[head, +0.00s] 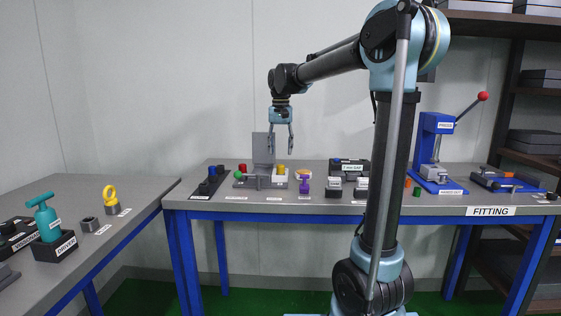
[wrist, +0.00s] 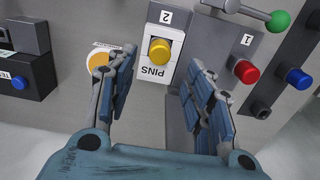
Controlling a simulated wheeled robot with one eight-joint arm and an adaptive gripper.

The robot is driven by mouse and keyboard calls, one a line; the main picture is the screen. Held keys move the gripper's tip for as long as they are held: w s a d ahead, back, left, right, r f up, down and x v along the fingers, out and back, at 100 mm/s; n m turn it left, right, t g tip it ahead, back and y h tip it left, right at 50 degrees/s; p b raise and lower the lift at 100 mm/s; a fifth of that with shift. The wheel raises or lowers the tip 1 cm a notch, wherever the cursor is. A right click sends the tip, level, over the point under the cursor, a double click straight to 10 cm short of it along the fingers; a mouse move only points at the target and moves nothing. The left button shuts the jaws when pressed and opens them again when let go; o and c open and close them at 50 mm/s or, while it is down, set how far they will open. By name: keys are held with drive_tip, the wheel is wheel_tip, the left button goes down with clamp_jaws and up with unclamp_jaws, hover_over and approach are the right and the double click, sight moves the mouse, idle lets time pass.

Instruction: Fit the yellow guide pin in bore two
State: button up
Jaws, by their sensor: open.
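In the head view the yellow pin (head: 281,168) is at the right side of the grey fixture (head: 263,149). I cannot tell how deep it sits or whether it is in a bore. My gripper (head: 281,146) hangs fingers-down above the fixture, apart from the pin. It is open and empty, and in the wrist view the pin shows ahead, between its fingers (wrist: 162,68). The opening of bore two is not visible.
A red pin (wrist: 246,71) is by label "1", beside a lever with a green knob (wrist: 278,21). An orange disc (wrist: 98,61) is partly behind the left finger. A blue press (head: 431,150) stands at the bench's right.

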sight(281, 165)
wheel_tip(281, 165, up, 4)
drive_tip(key=shift+r, duration=0.25)
idle(0.8)
